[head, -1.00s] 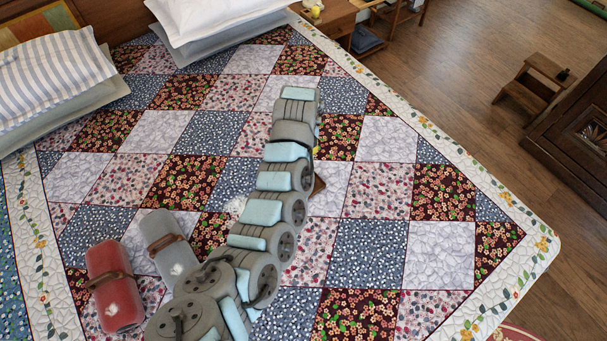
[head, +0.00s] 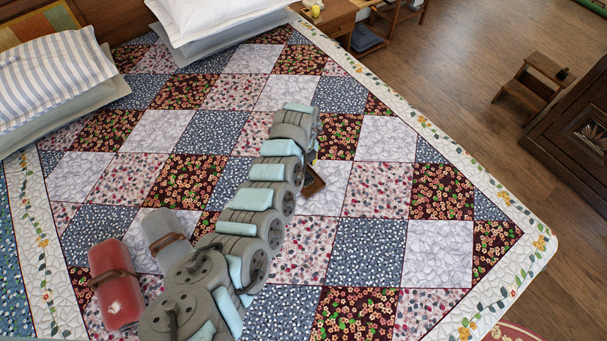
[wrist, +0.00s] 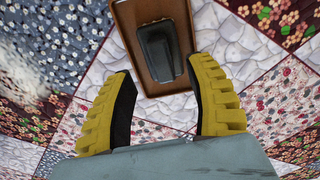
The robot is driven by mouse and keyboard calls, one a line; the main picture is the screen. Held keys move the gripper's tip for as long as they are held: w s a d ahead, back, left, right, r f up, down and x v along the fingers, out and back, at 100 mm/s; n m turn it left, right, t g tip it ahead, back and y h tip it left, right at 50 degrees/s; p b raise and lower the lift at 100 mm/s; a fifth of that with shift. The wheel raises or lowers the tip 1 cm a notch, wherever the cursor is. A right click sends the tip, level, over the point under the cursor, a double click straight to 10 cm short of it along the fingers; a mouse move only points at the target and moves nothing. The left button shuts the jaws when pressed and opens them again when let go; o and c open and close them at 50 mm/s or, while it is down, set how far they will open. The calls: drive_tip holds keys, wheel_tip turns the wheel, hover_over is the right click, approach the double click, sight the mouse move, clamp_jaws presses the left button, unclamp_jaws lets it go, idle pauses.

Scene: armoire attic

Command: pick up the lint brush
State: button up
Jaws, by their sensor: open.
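In the wrist view a dark grey, block-like object (wrist: 160,50) lies on a brown tray (wrist: 124,22); it may be the lint brush, but I cannot tell for sure. My gripper (wrist: 162,70) is open, with yellow ridged fingers on either side of the tray's near end. The fingertips are close to the dark object, with nothing held between them. In the head view the tray (head: 315,184) shows as a small brown patch on the quilt, partly hidden by my arm.
The patchwork quilt (head: 375,250) covers the bed, with wide free room to the right. A red roll (head: 117,285) and a grey roll (head: 165,235) with brown straps lie beside my arm. Pillows (head: 50,75) sit at the upper left. A pale blurred patch (wrist: 20,75) shows in the wrist view.

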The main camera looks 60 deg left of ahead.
drive_tip(key=shift+w+f+b, duration=0.1)
drive_tip(key=shift+f+b, duration=0.2)
drive_tip(key=shift+f, duration=1.75)
clamp_jaws()
